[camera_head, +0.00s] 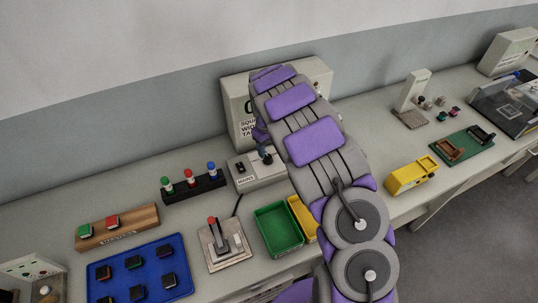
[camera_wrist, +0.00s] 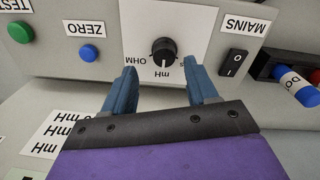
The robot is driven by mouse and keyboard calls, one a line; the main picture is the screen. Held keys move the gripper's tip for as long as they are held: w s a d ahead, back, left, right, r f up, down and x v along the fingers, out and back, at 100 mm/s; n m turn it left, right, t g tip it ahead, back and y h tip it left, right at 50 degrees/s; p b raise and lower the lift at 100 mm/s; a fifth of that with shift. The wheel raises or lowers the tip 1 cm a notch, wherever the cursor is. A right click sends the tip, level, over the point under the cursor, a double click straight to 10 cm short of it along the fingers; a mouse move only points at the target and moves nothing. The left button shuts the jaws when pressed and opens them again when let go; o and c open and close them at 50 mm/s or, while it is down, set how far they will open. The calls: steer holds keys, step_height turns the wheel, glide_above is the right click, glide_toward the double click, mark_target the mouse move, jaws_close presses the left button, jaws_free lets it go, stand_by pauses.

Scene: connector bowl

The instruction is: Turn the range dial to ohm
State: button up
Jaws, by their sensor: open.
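The range dial (camera_wrist: 163,51) is a round black knob on a white plate, seen upside down in the wrist view. Its white mark points to the mH label (camera_wrist: 163,73). The OHM label (camera_wrist: 143,59) is beside it on the picture's left; another label on the right is mostly hidden by a finger. My gripper (camera_wrist: 163,72) is open, its two blue fingers apart on either side of the dial, apparently not touching it.
A green button (camera_wrist: 20,32), a blue ZERO button (camera_wrist: 89,53) and the black MAINS switch (camera_wrist: 234,63) flank the dial. In the head view a black lamp block (camera_head: 193,190) stands left of the box, and a large beige unit (camera_head: 237,105) behind it. A green tray (camera_head: 278,230) is in front.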

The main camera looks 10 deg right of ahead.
mark_target(267, 156)
steer(key=f, duration=0.2)
steer(key=a+f, duration=0.1)
steer(key=f, duration=0.1)
steer(key=shift+a, duration=0.1)
steer(key=shift+f, duration=0.1)
steer(key=shift+d, duration=0.5)
steer(key=shift+a, duration=0.25)
steer(key=c, duration=0.8)
steer(key=shift+c, duration=1.3)
